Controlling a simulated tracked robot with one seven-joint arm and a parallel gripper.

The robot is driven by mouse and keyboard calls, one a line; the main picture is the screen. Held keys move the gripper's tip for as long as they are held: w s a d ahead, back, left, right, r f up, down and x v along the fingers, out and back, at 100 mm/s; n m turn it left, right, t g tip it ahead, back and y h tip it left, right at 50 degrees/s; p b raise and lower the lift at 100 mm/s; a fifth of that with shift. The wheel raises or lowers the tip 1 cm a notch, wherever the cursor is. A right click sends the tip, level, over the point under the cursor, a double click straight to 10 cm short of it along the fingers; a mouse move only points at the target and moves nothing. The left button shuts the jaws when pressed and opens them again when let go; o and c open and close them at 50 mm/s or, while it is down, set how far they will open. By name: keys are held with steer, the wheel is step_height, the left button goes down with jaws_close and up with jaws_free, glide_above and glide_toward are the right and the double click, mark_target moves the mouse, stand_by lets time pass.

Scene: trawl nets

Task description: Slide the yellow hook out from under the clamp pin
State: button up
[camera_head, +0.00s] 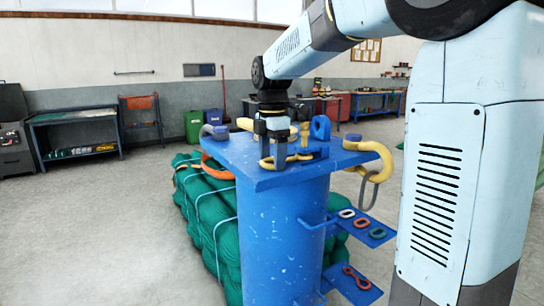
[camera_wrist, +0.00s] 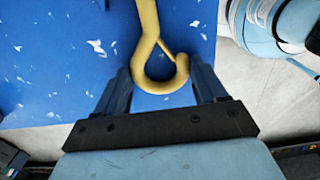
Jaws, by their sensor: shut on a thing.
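The yellow hook (camera_head: 291,158) lies on the blue tabletop (camera_head: 240,158) of a round blue post, its curved end toward the front. My gripper (camera_head: 272,150) points down over that end and is shut on it. In the wrist view the hook (camera_wrist: 149,22) runs up from between my fingers (camera_wrist: 162,88), its bent tip near the right finger. The hook's far end reaches a small blue block with an upright yellow piece (camera_head: 305,135), which seems to be the clamp pin. I cannot tell how much of the hook lies under it.
A larger yellow hook (camera_head: 371,148) with a grey ring overhangs the right edge; an orange hook (camera_head: 216,168) overhangs the left. Green netting (camera_head: 200,205) is piled behind the post. Side shelves (camera_head: 366,231) hold small links.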

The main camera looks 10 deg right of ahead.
mark_target(249, 171)
steer(key=c, duration=0.4)
steer(key=shift+s+a, duration=0.35)
steer(key=shift+a, duration=0.7)
steer(key=shift+s+a, duration=0.4)
steer(key=shift+a, duration=0.7)
steer(key=shift+s+a, duration=0.35)
steer(key=shift+a, duration=0.7)
steer(key=o, duration=1.5)
steer(key=shift+r, duration=0.15)
step_height(249, 171, up, 13)
steer(key=shift+r, duration=0.2)
